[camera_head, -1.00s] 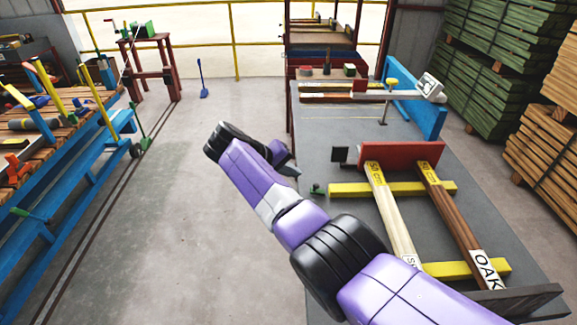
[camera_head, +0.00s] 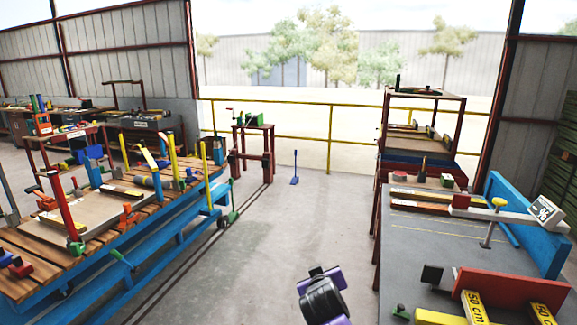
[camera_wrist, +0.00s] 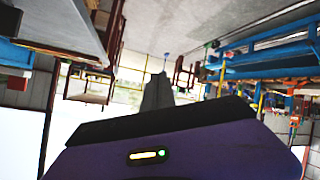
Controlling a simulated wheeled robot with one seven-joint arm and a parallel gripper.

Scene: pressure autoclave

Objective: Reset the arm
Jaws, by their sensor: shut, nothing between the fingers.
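My arm (camera_head: 322,298) shows only as a purple and black piece at the bottom middle of the head view, over the open floor left of the grey table. My gripper (camera_wrist: 157,88) shows in the wrist view as one grey wedge of closed fingers with nothing between them. It points out into the room, clear of any object. The wrist view is upside down. The rest of the arm is out of the head view.
The grey table (camera_head: 415,240) at right carries a red block (camera_head: 510,290), marked boards and a display gauge (camera_head: 545,212). A blue slatted workbench (camera_head: 160,240) with tools stands at left. A yellow railing (camera_head: 335,138) runs behind.

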